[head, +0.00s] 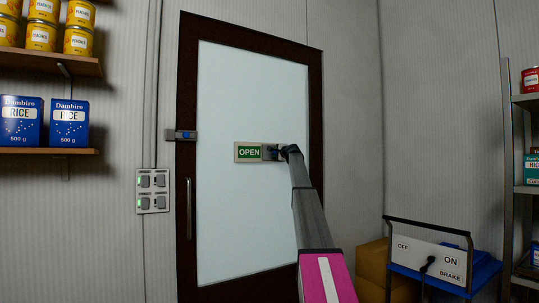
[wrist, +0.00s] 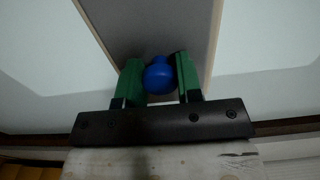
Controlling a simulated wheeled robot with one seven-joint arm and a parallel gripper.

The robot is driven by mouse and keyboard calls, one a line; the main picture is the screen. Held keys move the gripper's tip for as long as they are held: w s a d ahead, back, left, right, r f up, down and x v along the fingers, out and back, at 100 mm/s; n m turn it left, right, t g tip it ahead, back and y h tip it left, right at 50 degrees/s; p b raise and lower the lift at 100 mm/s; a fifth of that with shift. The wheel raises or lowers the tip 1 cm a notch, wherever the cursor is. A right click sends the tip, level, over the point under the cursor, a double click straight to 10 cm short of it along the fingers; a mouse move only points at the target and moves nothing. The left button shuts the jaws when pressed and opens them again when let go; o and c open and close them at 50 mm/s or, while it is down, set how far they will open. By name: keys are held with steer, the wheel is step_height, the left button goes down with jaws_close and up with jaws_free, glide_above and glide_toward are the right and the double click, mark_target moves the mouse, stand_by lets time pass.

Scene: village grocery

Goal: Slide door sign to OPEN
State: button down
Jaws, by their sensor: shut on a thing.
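The part of the sign behind my gripper is mostly hidden in the head view.
The dark-framed door (head: 188,90) has a vertical handle (head: 188,208) and a latch with a blue part (head: 186,135). A switch panel (head: 153,190) is on the wall at left. A cart with a brake panel (head: 425,255) and cardboard boxes (head: 373,262) stand at lower right. Shelves flank both sides.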

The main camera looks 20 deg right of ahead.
steer(key=shift+w+d, duration=0.1)
steer(key=shift+d, duration=0.3)
steer(key=c, duration=0.8)
jaws_free()
steer(key=shift+d, duration=0.15)
steer(key=v, duration=1)
steer(key=shift+s, duration=0.4)
